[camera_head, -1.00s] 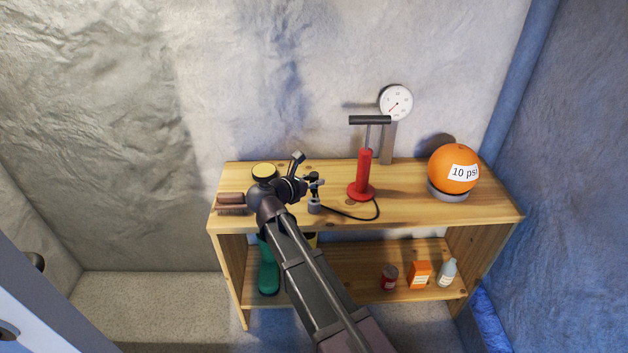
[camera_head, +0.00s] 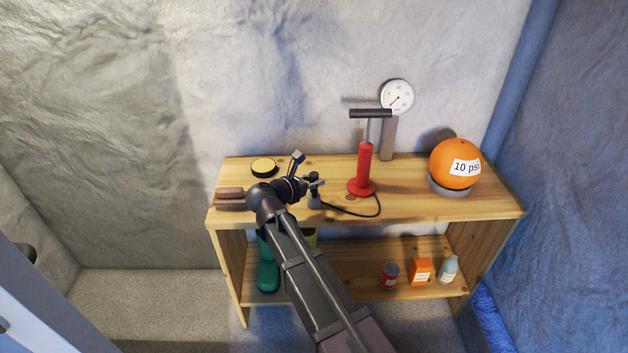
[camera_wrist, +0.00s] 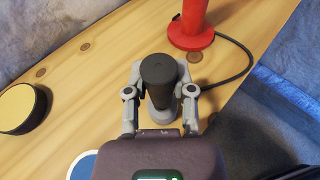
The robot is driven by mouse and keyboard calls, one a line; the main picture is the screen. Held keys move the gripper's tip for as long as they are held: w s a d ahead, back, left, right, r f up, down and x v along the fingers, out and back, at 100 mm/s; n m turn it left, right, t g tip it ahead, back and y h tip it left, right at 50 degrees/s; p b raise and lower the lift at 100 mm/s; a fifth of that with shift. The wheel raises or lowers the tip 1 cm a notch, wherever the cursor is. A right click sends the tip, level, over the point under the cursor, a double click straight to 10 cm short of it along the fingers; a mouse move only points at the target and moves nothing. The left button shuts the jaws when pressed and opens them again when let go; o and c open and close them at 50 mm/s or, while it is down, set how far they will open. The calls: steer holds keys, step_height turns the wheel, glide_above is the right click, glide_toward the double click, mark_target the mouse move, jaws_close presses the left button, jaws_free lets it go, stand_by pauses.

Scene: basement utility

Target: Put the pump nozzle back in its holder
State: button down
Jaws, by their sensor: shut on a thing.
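The red pump (camera_head: 363,170) stands upright on the bench top with its black handle above; its red base also shows in the wrist view (camera_wrist: 191,36). A thin black hose runs from it to the left, toward my gripper. My gripper (camera_head: 316,184) is shut on the nozzle, a dark, round-topped cylinder that stands between its two grey fingers in the wrist view (camera_wrist: 158,70). A small grey piece (camera_head: 314,202) shows just under the gripper in the head view. I cannot tell whether the nozzle is seated in a holder or just above one.
A brush (camera_head: 231,204) and a yellow-topped tin (camera_head: 263,166) lie left of my arm. An orange ball (camera_head: 455,163) rests on a grey ring at the right. A gauge (camera_head: 397,97) stands behind the pump. The lower shelf (camera_head: 345,272) holds green boots and small containers.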

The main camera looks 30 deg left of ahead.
steer(key=shift+f+b, duration=0.7)
steer(key=shift+f, duration=0.1)
steer(key=shift+c, duration=1.9)
jaws_free()
steer(key=shift+r, duration=0.2)
step_height(320, 180, up, 8)
steer(key=p, duration=0.8)
steer(key=shift+d+r+p, duration=0.2)
steer(key=shift+d+p, duration=0.1)
steer(key=shift+p, duration=0.1)
steer(key=w+d+r+p, duration=0.2)
steer(key=w+d, duration=0.3)
steer(key=d, duration=0.7)
steer(key=w+d+r+p, duration=0.3)
steer(key=w+d, duration=0.2)
steer(key=d, duration=0.7)
steer(key=shift+w+r, duration=0.15)
steer(key=shift+w, duration=0.05)
